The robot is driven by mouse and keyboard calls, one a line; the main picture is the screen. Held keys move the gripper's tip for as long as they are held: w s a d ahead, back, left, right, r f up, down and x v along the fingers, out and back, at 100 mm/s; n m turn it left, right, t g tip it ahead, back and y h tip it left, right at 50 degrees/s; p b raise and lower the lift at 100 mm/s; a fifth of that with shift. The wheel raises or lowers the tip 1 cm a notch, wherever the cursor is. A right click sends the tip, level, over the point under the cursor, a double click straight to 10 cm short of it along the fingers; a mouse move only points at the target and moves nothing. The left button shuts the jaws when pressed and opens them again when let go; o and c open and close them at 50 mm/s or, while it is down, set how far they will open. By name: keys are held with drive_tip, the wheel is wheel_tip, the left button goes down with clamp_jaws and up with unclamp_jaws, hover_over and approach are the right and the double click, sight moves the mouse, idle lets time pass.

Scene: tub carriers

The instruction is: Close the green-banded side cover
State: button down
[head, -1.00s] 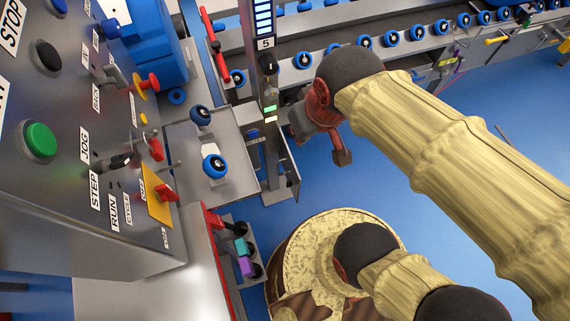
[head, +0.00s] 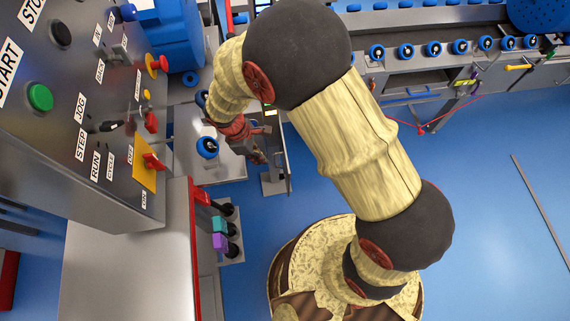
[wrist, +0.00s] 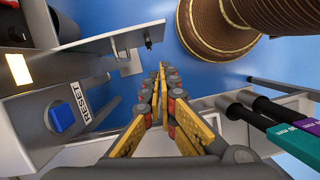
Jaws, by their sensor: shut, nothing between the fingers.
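My gripper (head: 261,158) is shut and empty. It hangs beside the grey post, left of a thin grey upright panel (head: 286,163) that stands out toward the floor. In the wrist view the shut fingers (wrist: 163,72) point down at open blue floor, touching nothing I can see. A grey plate with a small dark knob (wrist: 128,47) stands ahead and left of the fingertips there. This may be the side cover, standing open. I cannot make out a green band on it. My arm hides much of the post and the machine behind it in the head view.
A control panel with a green button (head: 40,97) stands at left. A rack with teal and purple handles (head: 220,232) is below my gripper; it also shows in the wrist view (wrist: 292,136). A roller conveyor (head: 433,49) runs along the back.

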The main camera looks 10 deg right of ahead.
drive_tip(key=w+d+f+n+b, duration=0.1)
drive_tip(key=d+f+n+b, duration=0.1)
drive_tip(key=d+f+b, duration=0.3)
wheel_tip(320, 180, down, 4)
drive_tip(key=shift+w+d+r+t, duration=0.1)
drive_tip(key=shift+w+d+t, duration=0.15)
drive_tip(key=shift+d+t, duration=0.1)
idle(0.4)
